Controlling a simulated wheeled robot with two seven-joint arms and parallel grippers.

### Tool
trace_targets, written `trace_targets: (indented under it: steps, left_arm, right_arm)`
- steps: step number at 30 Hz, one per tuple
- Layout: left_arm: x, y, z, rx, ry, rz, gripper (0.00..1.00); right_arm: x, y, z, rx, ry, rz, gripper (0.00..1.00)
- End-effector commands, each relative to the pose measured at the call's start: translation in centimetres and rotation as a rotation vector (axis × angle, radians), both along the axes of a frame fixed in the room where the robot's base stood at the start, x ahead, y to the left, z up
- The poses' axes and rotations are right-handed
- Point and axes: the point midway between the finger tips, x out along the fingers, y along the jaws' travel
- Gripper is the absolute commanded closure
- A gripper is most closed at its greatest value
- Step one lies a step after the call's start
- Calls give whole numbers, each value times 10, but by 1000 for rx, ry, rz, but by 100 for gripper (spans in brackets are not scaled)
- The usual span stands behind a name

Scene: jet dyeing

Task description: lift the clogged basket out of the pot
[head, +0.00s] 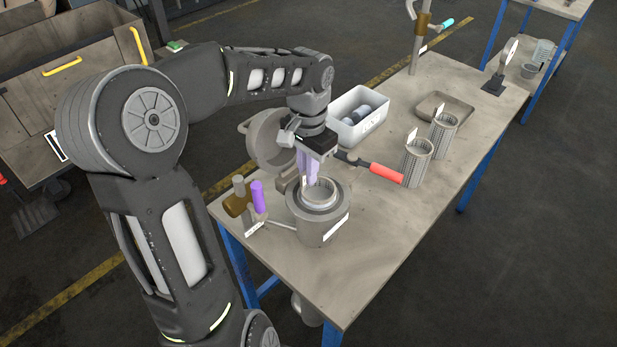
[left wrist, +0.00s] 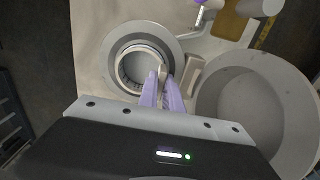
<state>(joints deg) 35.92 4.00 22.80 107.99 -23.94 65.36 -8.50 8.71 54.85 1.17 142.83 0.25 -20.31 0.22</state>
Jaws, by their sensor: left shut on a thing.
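The pot (head: 322,228) is a grey cylinder standing open near the front left of the table. It also shows in the left wrist view (left wrist: 118,52). Its round lid (head: 266,140) is swung open behind it. The clogged basket (head: 320,193) sits inside the pot, with only its rim and inner wall showing; it also shows in the left wrist view (left wrist: 137,66). My left gripper (head: 308,178), with purple fingers, points down over the pot. In the left wrist view its fingers (left wrist: 162,80) are shut on a small tab at the basket's rim. My right gripper is not in view.
A valve with a purple handle (head: 257,196) stands left of the pot. A red-handled tool (head: 385,173) lies behind it. Two mesh baskets (head: 416,163) (head: 443,135), a white bin (head: 358,117) and a shallow tray (head: 445,107) stand farther back. The table's front right is clear.

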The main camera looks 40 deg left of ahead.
Motion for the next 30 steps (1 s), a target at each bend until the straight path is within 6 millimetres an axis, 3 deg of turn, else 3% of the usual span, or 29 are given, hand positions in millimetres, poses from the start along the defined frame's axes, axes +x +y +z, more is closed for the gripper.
trace_targets:
  steps: [14,18,30]
  left_arm:
    - [1,-1,85,-1,-6,-2,100]
    - [0,-1,122,-2,-2,-2,100]
    - [0,0,160,-2,-1,-2,100]
  right_arm:
    - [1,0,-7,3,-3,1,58]
    - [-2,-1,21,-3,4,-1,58]
    - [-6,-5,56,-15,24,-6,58]
